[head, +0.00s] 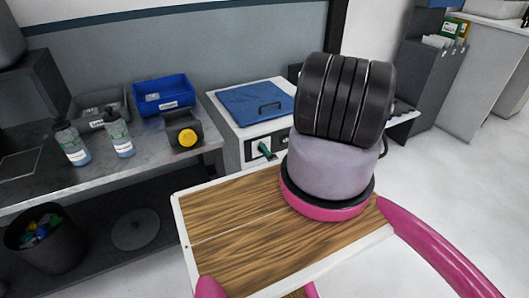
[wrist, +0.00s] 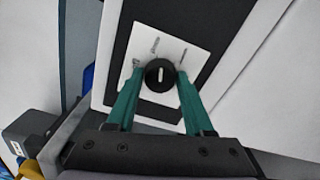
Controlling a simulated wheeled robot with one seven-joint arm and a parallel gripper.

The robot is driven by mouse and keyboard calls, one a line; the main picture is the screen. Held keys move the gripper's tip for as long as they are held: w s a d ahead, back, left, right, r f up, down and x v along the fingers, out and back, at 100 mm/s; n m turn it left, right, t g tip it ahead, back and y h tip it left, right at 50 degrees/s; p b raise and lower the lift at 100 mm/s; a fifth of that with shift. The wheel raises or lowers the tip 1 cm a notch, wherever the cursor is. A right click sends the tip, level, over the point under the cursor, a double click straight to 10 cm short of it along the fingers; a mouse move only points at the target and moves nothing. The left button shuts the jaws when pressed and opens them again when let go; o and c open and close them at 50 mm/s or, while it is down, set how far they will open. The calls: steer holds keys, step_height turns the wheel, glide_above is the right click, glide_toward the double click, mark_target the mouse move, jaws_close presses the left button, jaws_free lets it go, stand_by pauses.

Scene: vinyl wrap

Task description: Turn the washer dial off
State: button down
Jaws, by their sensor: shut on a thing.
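The washer (head: 250,115) is a white box with a blue lid and a dark front panel, behind my arm in the head view. Its dial (wrist: 160,74) is a round black knob with a white mark, on a white plate (wrist: 172,45) in the wrist view. My gripper (wrist: 160,76) has green fingers, shut on the dial from both sides. The white mark runs roughly up and down in the wrist picture. In the head view my gripper's green fingers (head: 265,149) reach the washer front; the dial itself is hard to make out there.
A black waste bin (head: 45,240) stands below. Open floor lies at right.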

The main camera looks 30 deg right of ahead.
steer(key=shift+s+f+n, duration=0.1)
steer(key=shift+s+n, duration=0.05)
steer(key=shift+n, duration=7.15)
steer(key=shift+c, duration=1.4)
jaws_free()
